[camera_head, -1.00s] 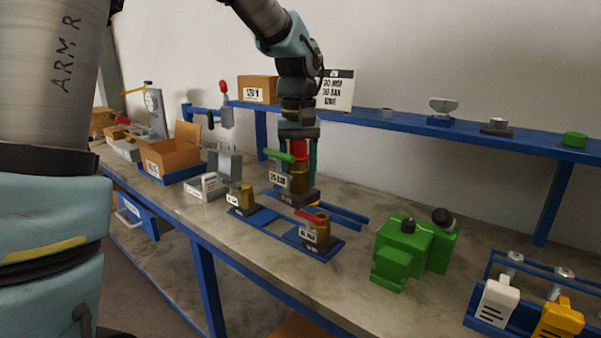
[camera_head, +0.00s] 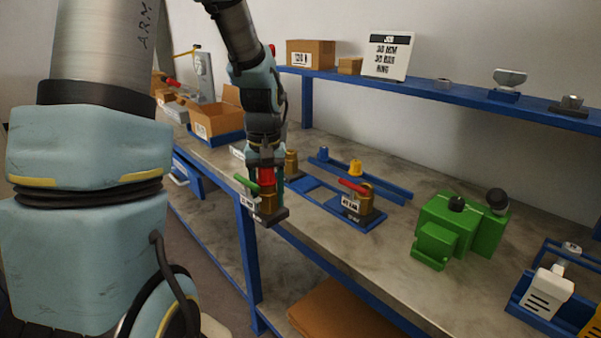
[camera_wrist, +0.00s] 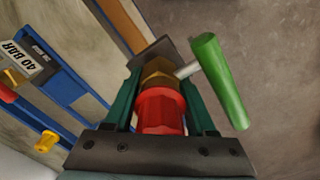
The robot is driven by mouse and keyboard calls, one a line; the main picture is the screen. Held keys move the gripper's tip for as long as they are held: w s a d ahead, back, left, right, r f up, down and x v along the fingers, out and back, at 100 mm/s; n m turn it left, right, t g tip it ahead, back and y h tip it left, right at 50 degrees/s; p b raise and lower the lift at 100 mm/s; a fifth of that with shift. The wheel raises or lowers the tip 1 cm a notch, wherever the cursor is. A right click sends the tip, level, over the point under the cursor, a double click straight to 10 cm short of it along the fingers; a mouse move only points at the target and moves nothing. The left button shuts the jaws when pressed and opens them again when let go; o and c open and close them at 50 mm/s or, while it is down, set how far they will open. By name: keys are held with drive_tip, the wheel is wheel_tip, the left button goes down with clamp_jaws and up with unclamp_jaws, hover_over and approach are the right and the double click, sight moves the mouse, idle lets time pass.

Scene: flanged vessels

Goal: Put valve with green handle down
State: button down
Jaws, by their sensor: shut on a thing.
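The valve with the green handle (camera_head: 268,201) is held in my gripper (camera_head: 266,184), in front of the bench's front edge in the head view. It has a brass body, a red collar, a dark square base and a small label. In the wrist view, my gripper (camera_wrist: 160,112) is shut around the red collar of the valve (camera_wrist: 158,80). The green handle (camera_wrist: 220,80) sticks out to the right, clear of the fingers. The valve appears roughly upright and off the bench top.
A red-handled valve (camera_head: 357,201) stands on the blue rack (camera_head: 318,190), with another brass valve (camera_head: 291,162) behind my gripper. Blue and yellow pegs stand on rails behind. A green machine (camera_head: 459,225) is further right. Bare bench (camera_head: 400,258) lies in front of the rack.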

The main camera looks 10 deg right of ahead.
drive_tip(key=w+a+f, duration=0.2)
drive_tip(key=a+f, duration=0.4)
drive_tip(key=a, duration=0.2)
drive_tip(key=w+a+f+n, duration=0.1)
drive_tip(key=a+f, duration=0.6)
drive_tip(key=a, duration=0.1)
drive_tip(key=shift+w+a+f+n, duration=0.15)
drive_tip(key=shift+w+a+n, duration=0.15)
drive_tip(key=shift+w+a, duration=0.1)
